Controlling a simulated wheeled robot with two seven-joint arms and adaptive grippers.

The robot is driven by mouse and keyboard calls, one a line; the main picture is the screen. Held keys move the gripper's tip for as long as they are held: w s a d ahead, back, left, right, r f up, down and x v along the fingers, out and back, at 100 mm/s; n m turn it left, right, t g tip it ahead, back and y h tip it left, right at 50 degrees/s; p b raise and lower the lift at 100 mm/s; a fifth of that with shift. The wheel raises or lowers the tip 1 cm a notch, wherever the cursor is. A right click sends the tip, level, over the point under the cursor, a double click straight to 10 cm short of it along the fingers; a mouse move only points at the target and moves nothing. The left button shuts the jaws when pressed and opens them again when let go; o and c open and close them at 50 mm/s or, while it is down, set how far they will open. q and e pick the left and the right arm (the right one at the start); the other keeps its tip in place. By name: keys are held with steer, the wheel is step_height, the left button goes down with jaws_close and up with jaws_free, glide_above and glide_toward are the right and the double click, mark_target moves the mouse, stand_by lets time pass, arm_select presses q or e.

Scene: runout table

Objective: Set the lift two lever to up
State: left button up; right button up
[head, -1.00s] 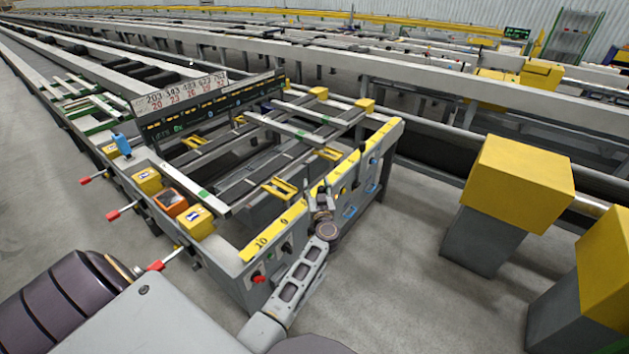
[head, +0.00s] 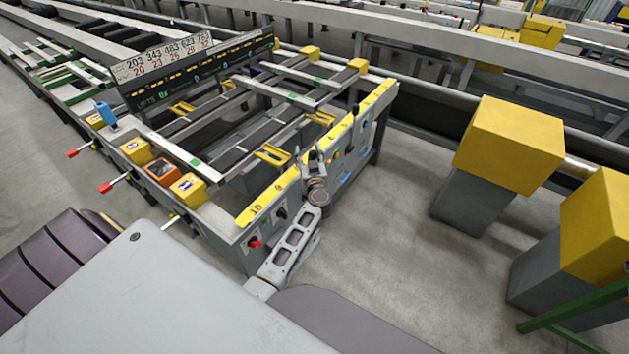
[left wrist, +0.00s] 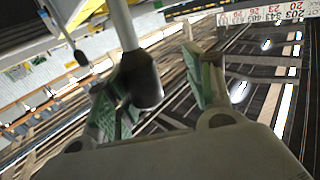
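My left gripper (head: 313,158) is at the top edge of the yellow-striped front panel (head: 250,214) of the runout table. In the left wrist view its two green-padded fingers (left wrist: 160,90) are spread apart. A lever (left wrist: 141,80) with a grey rod and black knob shows between them, closer to the left finger; whether it touches is unclear. A second black-knobbed lever (left wrist: 81,57) is farther left in that view. No label readable here tells which is the lift two lever, and its up or down position is unclear. My right gripper is not in view.
Red-tipped levers (head: 106,187) stick out from the table's left side, beside yellow boxes (head: 187,187) and an orange box (head: 162,172). A red knob (head: 256,243) sits low on the front panel. Yellow-topped grey posts (head: 508,145) stand at right, with clear floor between.

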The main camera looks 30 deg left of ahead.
arm_select(q)
steer(key=p+v, duration=0.6)
steer(key=v, duration=0.9)
steer(key=shift+f+p, duration=0.3)
steer(key=shift+f, duration=0.15)
stand_by(1.7)
steer(key=shift+d, duration=0.1)
steer(key=shift+p, duration=0.45)
steer(key=shift+c, duration=0.2)
